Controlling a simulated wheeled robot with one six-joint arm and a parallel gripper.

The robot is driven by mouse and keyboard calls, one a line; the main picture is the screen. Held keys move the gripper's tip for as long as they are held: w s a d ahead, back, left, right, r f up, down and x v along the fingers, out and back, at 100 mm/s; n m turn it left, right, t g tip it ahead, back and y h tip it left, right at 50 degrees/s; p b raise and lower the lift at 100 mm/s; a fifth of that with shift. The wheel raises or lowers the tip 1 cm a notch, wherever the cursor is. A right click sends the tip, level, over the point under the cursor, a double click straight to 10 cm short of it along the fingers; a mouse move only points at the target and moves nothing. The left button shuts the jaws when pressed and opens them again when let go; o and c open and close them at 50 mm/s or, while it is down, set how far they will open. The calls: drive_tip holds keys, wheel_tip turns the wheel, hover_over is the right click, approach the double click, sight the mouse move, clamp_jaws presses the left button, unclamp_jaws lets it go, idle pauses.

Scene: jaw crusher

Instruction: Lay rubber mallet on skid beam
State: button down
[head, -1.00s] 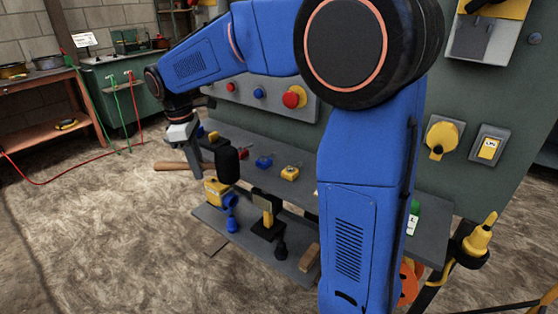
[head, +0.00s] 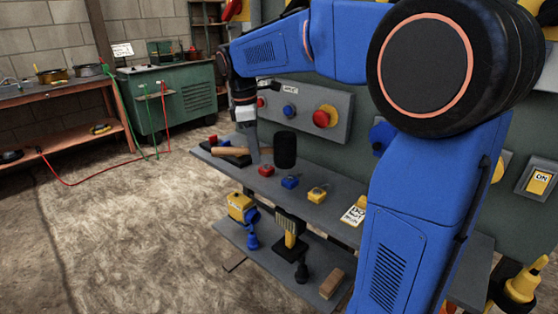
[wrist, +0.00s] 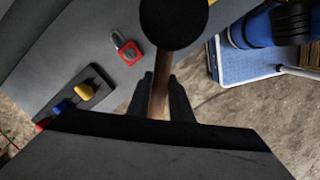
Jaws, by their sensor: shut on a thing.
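The rubber mallet has a black head (head: 285,150) and a wooden handle (head: 228,151). My gripper (head: 252,156) is shut on the handle and holds the mallet in front of the upper grey shelf in the head view. In the wrist view the handle (wrist: 159,98) runs between my two dark fingers, with the round black head (wrist: 173,22) beyond them. The mallet appears held above the shelf's level, but the exact gap is unclear. I cannot surely pick out the skid beam in either view.
The lower shelf (head: 275,265) holds a yellow box (head: 240,206), a brush (head: 290,230) and a wooden block (head: 331,283). Open floor (head: 130,230) lies left.

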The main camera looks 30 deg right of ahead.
drive_tip(key=w+d, duration=0.1)
drive_tip(key=d, duration=0.2)
drive_tip(key=w+d+f, duration=0.1)
drive_tip(key=d, duration=0.1)
drive_tip(key=w+d+f, duration=0.1)
drive_tip(key=d, duration=0.2)
drive_tip(key=shift+w+d+f, duration=0.2)
drive_tip(key=shift+w+d, duration=0.1)
drive_tip(key=shift+d, duration=0.05)
drive_tip(key=shift+d+f, duration=0.15)
drive_tip(key=shift+f, duration=2)
drive_tip(key=shift+w+d+f, duration=0.1)
drive_tip(key=shift+f, duration=0.05)
drive_tip(key=c, duration=2)
unclamp_jaws()
drive_tip(key=shift+f, duration=0.1)
drive_tip(key=o, duration=0.4)
